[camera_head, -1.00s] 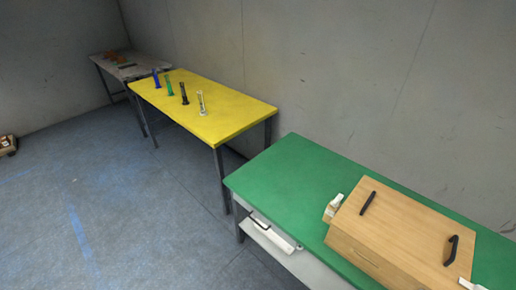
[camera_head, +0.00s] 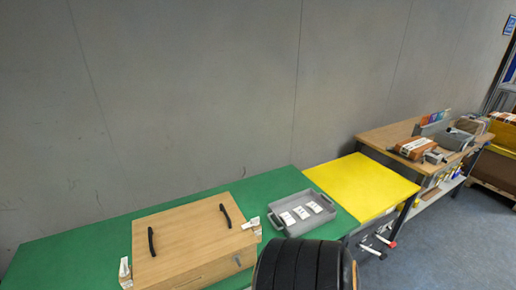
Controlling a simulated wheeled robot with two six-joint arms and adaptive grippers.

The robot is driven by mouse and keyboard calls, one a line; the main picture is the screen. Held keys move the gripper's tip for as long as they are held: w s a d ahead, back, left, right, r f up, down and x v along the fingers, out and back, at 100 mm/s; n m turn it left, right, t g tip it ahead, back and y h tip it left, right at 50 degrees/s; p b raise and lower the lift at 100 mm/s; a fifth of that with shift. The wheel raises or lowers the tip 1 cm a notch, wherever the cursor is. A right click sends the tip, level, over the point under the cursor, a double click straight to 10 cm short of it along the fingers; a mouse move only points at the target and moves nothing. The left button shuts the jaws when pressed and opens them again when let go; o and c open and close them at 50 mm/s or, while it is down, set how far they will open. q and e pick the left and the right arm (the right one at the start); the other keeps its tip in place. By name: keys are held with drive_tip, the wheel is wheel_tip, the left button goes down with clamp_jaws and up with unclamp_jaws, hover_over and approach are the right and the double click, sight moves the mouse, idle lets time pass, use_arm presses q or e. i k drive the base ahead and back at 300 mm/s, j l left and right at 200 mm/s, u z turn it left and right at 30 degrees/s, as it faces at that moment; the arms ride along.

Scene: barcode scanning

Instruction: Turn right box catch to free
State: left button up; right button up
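The wooden box (camera_head: 190,239) with two black handles stands closed on the green table (camera_head: 78,245) at the lower left. A white catch, the right box catch (camera_head: 252,225), sits at the box's right end. Another white catch (camera_head: 125,270) sits at its left end. Whether either catch is locked or free is too small to tell. Neither of my grippers is in view.
A grey tray (camera_head: 274,219) with several white cards (camera_head: 302,212) lies right of the box. A dark ribbed round object (camera_head: 303,266) covers the table's front edge. A yellow table (camera_head: 362,186) and a wooden bench (camera_head: 387,134) with tools stand farther right.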

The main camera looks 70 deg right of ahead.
sight(254, 221)
drive_tip(key=z, duration=2.15)
drive_tip(key=l+u, duration=0.15)
drive_tip(key=u, duration=0.3)
drive_tip(key=i+l+u, duration=0.1)
drive_tip(key=u, duration=0.35)
drive_tip(key=l+u, duration=0.25)
drive_tip(key=u, duration=0.2)
drive_tip(key=l+u, duration=0.1)
drive_tip(key=l, duration=0.35)
drive_tip(key=k+l+u, duration=0.15)
drive_tip(key=l, duration=0.3)
drive_tip(key=k+l+u, duration=0.1)
drive_tip(key=l, duration=0.3)
drive_tip(key=k+l+u, duration=0.15)
drive_tip(key=l, duration=0.3)
